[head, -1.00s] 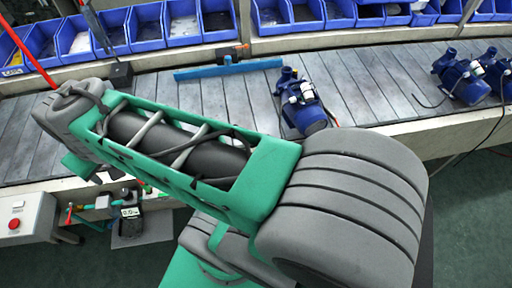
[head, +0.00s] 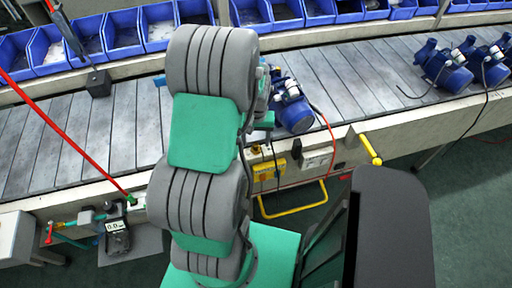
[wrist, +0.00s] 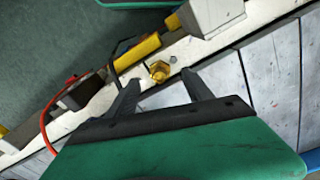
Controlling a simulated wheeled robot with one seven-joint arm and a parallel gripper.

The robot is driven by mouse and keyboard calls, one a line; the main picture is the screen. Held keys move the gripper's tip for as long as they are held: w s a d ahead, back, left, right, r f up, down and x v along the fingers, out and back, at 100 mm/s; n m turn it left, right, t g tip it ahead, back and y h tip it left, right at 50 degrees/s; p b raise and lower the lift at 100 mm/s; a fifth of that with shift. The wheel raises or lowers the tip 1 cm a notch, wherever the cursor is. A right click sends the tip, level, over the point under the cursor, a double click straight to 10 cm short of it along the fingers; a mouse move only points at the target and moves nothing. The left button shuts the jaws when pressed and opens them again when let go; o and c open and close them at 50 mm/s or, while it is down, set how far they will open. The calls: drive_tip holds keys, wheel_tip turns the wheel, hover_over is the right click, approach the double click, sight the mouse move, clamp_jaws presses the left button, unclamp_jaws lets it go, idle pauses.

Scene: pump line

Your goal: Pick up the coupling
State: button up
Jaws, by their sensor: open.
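The coupling (wrist: 159,71) looks like a small brass-coloured fitting in the wrist view. It sits on the pale edge rail of the conveyor. My gripper (wrist: 160,78) is open, with its two dark fingers pointing toward the rail, one on each side of the coupling in the picture. I cannot tell whether the fingers are level with it or above it. Nothing is held between them.
A blue pump (head: 291,106) stands on the slatted conveyor (head: 346,84) right of my arm, and more blue pumps (head: 445,66) stand farther right. Blue bins (head: 122,34) line the back.

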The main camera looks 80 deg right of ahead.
sight(256, 144)
wheel_tip(256, 144, down, 4)
drive_tip(key=shift+r, duration=0.25)
clamp_jaws()
idle(0.5)
